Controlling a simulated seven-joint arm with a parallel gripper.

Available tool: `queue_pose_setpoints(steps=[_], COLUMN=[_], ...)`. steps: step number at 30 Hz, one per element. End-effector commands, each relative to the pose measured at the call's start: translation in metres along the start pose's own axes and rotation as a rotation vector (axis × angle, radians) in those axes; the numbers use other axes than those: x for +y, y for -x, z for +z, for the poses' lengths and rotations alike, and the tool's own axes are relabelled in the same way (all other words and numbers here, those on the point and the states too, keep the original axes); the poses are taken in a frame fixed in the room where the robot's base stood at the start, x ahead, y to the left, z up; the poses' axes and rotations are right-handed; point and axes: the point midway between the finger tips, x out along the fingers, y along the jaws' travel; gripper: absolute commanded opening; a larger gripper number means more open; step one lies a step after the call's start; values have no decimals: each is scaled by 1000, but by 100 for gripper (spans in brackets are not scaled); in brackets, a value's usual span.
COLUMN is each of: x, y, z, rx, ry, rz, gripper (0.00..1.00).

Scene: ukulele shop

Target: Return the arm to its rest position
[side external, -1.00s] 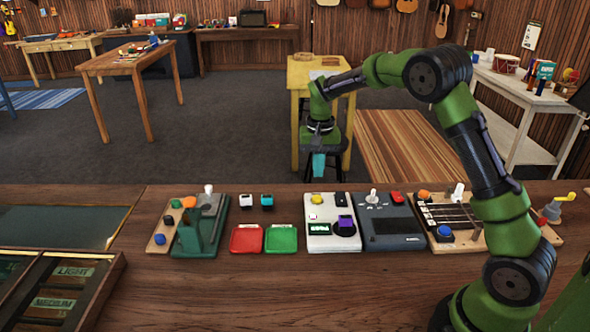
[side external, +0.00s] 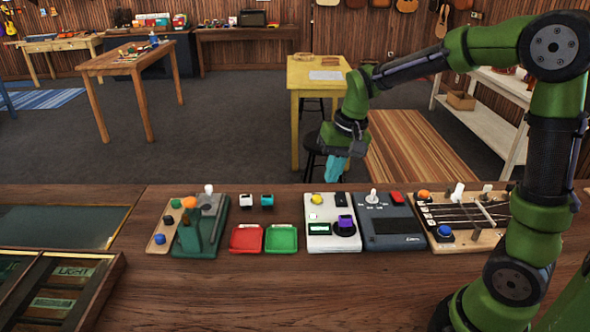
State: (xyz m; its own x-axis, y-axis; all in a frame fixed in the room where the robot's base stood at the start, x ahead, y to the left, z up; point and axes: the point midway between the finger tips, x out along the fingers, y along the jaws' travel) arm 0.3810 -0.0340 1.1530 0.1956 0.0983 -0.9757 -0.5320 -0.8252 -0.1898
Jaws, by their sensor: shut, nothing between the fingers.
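My gripper (side external: 336,168) has teal fingers and hangs at the end of my green and black arm. It is shut and empty, pointing down in the air above the far edge of the workbench (side external: 300,295). In the picture it lies above the white device and the grey device. My arm rises at the right side of the picture and bends over toward the middle. Nothing touches the gripper.
On the bench stand a green fixture (side external: 200,230), a red tray (side external: 247,239), a green tray (side external: 281,238), a white device (side external: 320,238), a grey device (side external: 392,232) and a stringed wooden board (side external: 450,222). A compartment box (side external: 100,285) lies front left. The front middle is clear.

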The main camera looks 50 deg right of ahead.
Motion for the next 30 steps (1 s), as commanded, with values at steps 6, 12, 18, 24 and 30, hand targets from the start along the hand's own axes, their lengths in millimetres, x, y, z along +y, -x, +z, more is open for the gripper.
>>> queue_pose_setpoints(steps=[6,12,18,24,30], x=[-1,7,11,9,9], y=[47,68,83,92,92], z=[72,125,148,149,149], rx=[123,238,320,350,349], ry=[113,194,232,240,240], rz=[-119,-200,-248,-266,-265], gripper=[0,0,0,0,0])
